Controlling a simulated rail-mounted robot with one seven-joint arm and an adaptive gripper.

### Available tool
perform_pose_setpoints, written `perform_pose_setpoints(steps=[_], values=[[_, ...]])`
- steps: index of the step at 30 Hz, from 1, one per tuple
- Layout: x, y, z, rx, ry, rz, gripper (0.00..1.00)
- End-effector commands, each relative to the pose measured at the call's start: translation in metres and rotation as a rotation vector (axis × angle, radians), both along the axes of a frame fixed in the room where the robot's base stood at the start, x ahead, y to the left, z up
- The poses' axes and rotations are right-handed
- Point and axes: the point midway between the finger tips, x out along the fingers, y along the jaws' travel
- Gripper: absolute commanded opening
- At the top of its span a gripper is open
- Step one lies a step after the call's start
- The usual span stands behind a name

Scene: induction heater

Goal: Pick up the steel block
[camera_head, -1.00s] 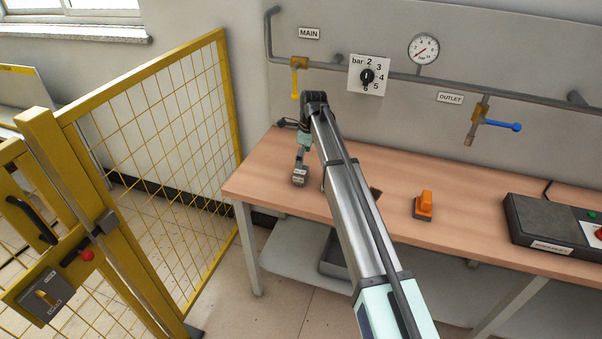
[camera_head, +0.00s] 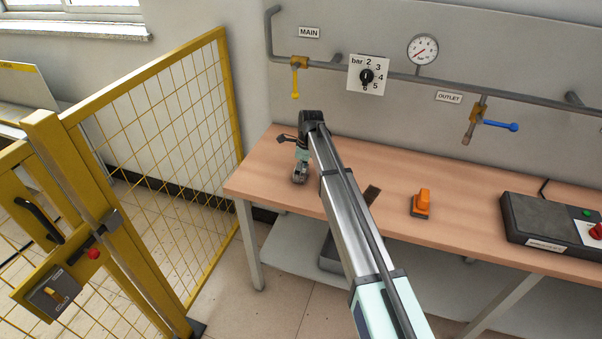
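A small grey block (camera_head: 299,179), which looks like the steel block, is at the left end of the wooden workbench. My gripper (camera_head: 300,172) points down right at it, at the end of my arm that reaches across the bench. The fingers and the block overlap in this view and are very small. I cannot tell whether the fingers are open or closed around the block, or whether they touch it.
The workbench (camera_head: 460,235) also bears an orange device (camera_head: 421,203), a dark flat piece (camera_head: 372,195) partly behind my arm, and a black heater unit (camera_head: 545,222) at the right. Pipes with valves run along the wall behind. A yellow mesh fence (camera_head: 160,130) stands left of the bench.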

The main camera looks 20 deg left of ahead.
Motion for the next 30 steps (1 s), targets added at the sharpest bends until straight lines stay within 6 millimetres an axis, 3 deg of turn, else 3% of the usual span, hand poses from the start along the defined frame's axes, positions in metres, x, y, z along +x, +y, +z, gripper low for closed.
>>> perform_pose_setpoints(steps=[1, 8, 20, 26, 30], values=[[0.000, 0.000, 0.000, 0.000, 0.000, 0.000, 0.83], [0.000, 0.000, 0.000, 0.000, 0.001, 0.000, 0.01], [0.000, 0.000, 0.007, 0.001, -0.001, 0.000, 0.00], [0.001, 0.000, 0.030, 0.002, -0.003, 0.000, 0.00], [0.001, 0.000, 0.058, 0.002, -0.003, 0.000, 0.00]])
